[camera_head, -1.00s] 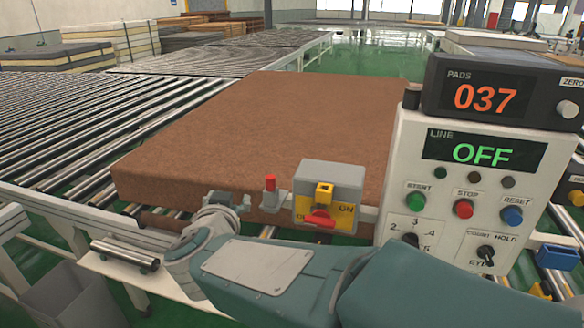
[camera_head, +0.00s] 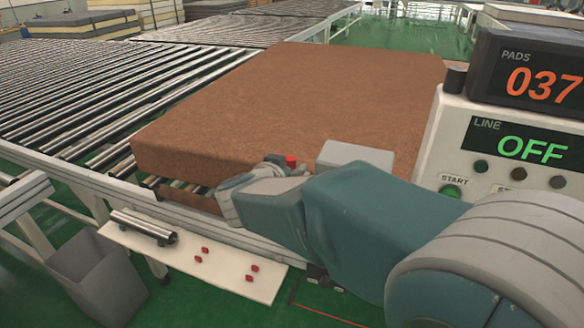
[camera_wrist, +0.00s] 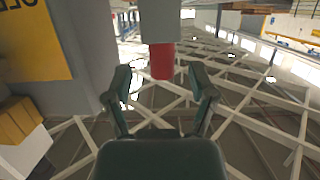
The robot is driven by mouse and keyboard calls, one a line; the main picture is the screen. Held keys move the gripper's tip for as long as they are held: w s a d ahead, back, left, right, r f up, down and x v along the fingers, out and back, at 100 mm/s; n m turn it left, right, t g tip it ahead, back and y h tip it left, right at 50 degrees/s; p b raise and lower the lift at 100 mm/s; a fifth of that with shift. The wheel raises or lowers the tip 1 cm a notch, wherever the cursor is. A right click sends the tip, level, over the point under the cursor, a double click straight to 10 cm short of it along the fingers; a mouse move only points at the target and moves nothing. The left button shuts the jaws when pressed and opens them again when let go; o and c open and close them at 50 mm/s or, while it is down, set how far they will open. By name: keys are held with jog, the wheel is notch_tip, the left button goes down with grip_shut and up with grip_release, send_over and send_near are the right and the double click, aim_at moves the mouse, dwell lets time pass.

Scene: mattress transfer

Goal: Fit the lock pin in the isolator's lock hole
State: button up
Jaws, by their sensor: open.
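A red lock pin (camera_head: 291,162) stands left of the isolator (camera_head: 356,154), a grey box whose front is hidden by my arm in the head view. In the wrist view the red pin (camera_wrist: 162,62) shows between my fingertips, below a grey block. The isolator's yellow plate (camera_wrist: 38,40) and a yellow block (camera_wrist: 18,120) show at the left edge there. My gripper (camera_wrist: 160,88) is open, with a finger on each side of the pin; I cannot tell whether either touches it. The lock hole is not visible.
A brown mattress (camera_head: 290,95) lies on the roller conveyor behind. A control panel (camera_head: 500,150) reading OFF stands at right. A white shelf (camera_head: 225,268) in front bears metal rollers (camera_head: 143,226) and several small red pieces. A grey bin (camera_head: 97,275) stands at lower left.

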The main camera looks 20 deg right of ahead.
jog(key=shift+x, duration=1.2)
jog(key=shift+w+a, duration=0.1)
jog(key=shift+a, duration=0.2)
jog(key=shift+d, duration=0.1)
grip_shut()
